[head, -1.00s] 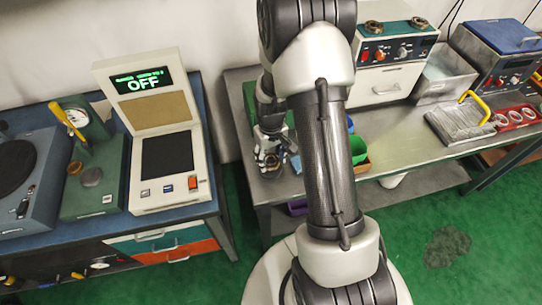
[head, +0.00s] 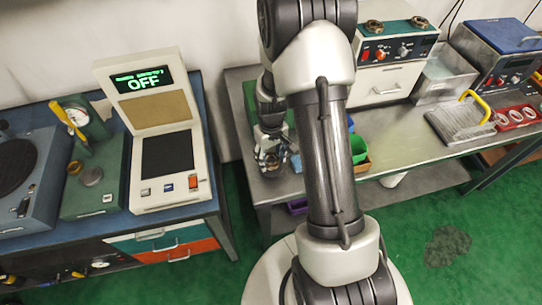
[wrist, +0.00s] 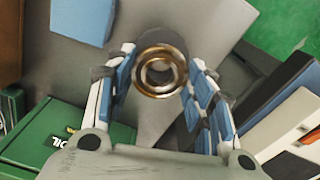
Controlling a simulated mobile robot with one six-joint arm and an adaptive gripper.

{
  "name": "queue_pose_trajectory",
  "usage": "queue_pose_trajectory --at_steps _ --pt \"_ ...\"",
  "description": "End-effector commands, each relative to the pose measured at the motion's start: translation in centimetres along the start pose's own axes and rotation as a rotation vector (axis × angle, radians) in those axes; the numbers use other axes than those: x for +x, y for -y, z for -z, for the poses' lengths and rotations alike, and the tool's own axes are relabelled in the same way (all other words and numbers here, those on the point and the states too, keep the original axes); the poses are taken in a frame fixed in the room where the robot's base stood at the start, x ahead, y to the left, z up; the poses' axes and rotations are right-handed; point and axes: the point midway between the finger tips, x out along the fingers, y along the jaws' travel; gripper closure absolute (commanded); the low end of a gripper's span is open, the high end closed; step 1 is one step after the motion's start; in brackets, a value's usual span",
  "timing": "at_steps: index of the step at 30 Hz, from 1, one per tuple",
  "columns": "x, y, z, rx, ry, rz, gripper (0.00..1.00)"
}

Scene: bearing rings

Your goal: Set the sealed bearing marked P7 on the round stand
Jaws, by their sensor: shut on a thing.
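My gripper (head: 270,158) is over the left end of the metal bench in the head view. In the wrist view my gripper (wrist: 158,62) has its two blue-padded fingers on either side of a bearing (wrist: 160,71), a shiny brass-coloured ring with a grey middle, and is shut on it. No P7 mark can be read on it. A dark grey round shape (wrist: 170,38) shows just behind the bearing; I cannot tell whether it is the round stand or a shadow, nor whether the bearing touches it. In the head view the bearing cannot be made out clearly.
A green box (wrist: 50,140) and a blue block (wrist: 82,20) lie near the gripper. A green bin (head: 358,148) stands right of my arm. Two rings sit on the control box (head: 395,50). The left bench holds a display unit (head: 165,165) reading OFF and a dial-gauge stand (head: 95,178).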

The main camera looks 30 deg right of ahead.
Motion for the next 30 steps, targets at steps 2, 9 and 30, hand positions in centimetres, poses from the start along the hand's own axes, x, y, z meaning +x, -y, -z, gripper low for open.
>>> queue_pose_trajectory --at_steps 2,9,30 --pt "0.1 0.0 0.0 0.000 0.000 0.000 0.74" --pt "0.5 0.0 0.0 0.000 0.000 0.000 0.74" --pt "1.6 0.0 0.0 0.000 -0.001 0.000 0.74"
